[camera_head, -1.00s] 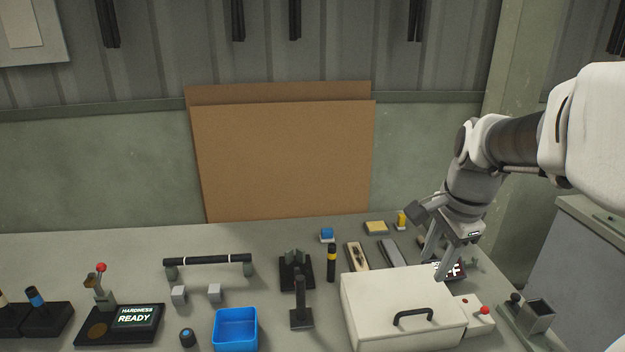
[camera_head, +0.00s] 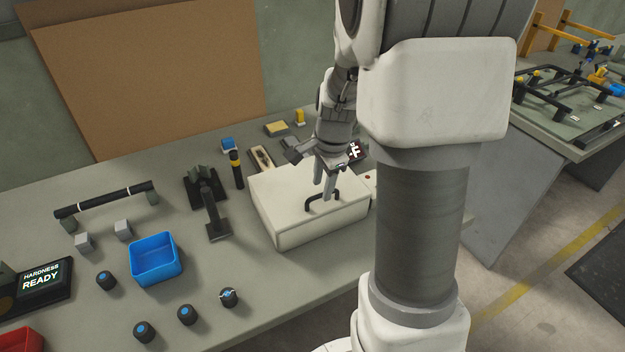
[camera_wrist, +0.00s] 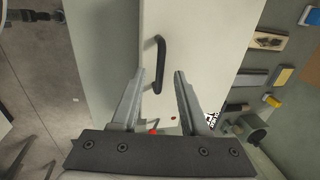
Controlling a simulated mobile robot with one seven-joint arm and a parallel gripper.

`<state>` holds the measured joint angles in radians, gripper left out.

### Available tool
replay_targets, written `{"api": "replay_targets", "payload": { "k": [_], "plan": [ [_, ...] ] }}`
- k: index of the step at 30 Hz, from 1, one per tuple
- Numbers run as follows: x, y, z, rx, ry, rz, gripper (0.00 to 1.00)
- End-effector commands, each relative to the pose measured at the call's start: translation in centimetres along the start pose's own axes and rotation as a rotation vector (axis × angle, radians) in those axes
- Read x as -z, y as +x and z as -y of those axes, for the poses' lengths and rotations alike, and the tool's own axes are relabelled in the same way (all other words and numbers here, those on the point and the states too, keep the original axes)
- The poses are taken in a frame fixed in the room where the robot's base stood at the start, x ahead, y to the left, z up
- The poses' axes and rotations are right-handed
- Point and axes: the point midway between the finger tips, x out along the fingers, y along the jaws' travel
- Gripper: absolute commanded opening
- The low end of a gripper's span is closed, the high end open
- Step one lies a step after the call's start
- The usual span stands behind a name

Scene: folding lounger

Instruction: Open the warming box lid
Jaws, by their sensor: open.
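The warming box (camera_head: 293,226) is a cream-white box on the workbench, with its lid (camera_head: 281,193) shut. A black bar handle (camera_head: 318,199) is on the lid; it also shows in the wrist view (camera_wrist: 160,64). My gripper (camera_head: 328,196) is open and empty, its fingers pointing down over the lid close to the handle. In the wrist view my gripper (camera_wrist: 160,75) has its two fingers apart, and the handle's near end lies between them in the picture. I cannot tell whether the fingers touch anything.
A blue bin (camera_head: 156,262) stands left of the box, with several dark blue-topped knobs nearby. A black clamp-like tool (camera_head: 212,205) and a black-yellow cylinder (camera_head: 236,168) stand left of the box. Bench room in front of the box is clear.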

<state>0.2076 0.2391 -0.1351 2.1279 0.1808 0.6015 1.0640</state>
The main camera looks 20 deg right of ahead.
Motion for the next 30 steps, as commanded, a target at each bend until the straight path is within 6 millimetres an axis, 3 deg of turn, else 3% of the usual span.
{"api": "replay_targets", "payload": {
  "k": [6, 15, 23, 30],
  "plan": [
    [0.1, 2.0, 0.0, 0.000, 0.001, 0.000, 0.45],
    [0.0, 2.2, 0.0, 0.001, 0.000, 0.000, 0.45],
    [0.0, 2.1, 0.0, 0.001, 0.000, 0.000, 0.00],
    [0.0, 2.1, 0.0, 0.001, 0.000, -0.001, 0.00]
  ]
}}
